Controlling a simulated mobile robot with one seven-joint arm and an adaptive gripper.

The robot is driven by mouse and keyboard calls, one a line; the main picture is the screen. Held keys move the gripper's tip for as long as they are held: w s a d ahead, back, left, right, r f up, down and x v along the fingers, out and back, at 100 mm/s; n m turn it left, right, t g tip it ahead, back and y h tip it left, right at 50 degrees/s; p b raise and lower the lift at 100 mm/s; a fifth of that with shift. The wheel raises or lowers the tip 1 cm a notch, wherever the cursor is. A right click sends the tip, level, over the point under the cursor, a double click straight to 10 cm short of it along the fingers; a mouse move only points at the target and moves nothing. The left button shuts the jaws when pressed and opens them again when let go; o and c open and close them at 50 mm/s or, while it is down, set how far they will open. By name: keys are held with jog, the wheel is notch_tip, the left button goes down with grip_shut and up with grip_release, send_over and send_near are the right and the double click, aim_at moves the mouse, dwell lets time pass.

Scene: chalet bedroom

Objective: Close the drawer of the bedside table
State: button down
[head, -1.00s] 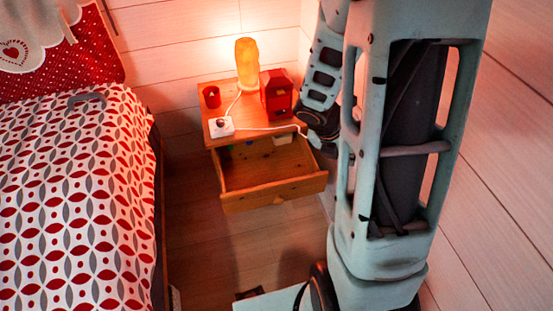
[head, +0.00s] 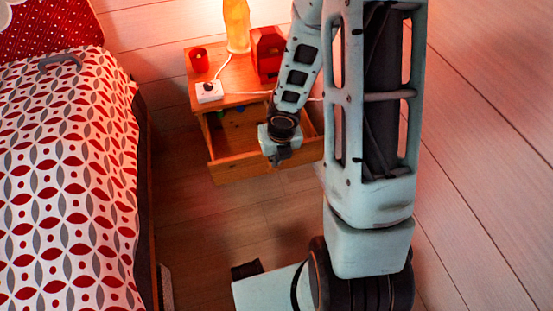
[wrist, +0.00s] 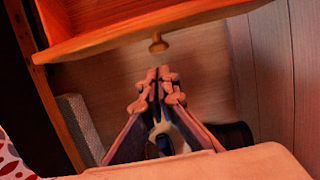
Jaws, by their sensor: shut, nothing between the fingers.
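The wooden bedside table (head: 243,75) stands against the back wall with its drawer (head: 235,167) pulled out. The drawer front and its round knob (wrist: 157,44) show at the top of the wrist view. My gripper (head: 283,158) overlaps the right part of the drawer front in the head view, and its fingertips are hard to make out there. In the wrist view my gripper (wrist: 160,72) is shut and empty, its fingertips just below the knob in the picture and seemingly apart from it. My arm hides part of the drawer's right side.
On the tabletop are a lit lamp (head: 236,25), a red cup (head: 198,60), a red box-like object (head: 267,52) and a white socket block (head: 209,92) with a cable. The bed (head: 65,180) is at the left, a plank wall (head: 490,150) at the right. Floor between is mostly clear.

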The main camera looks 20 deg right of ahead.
aim_at(272, 167)
jog(key=w+f, duration=0.1)
jog(key=w, duration=0.1)
jog(key=w+f, duration=0.2)
jog(key=shift+f+b, duration=0.25)
jog(key=shift+b, duration=0.1)
jog(key=shift+w, duration=0.5)
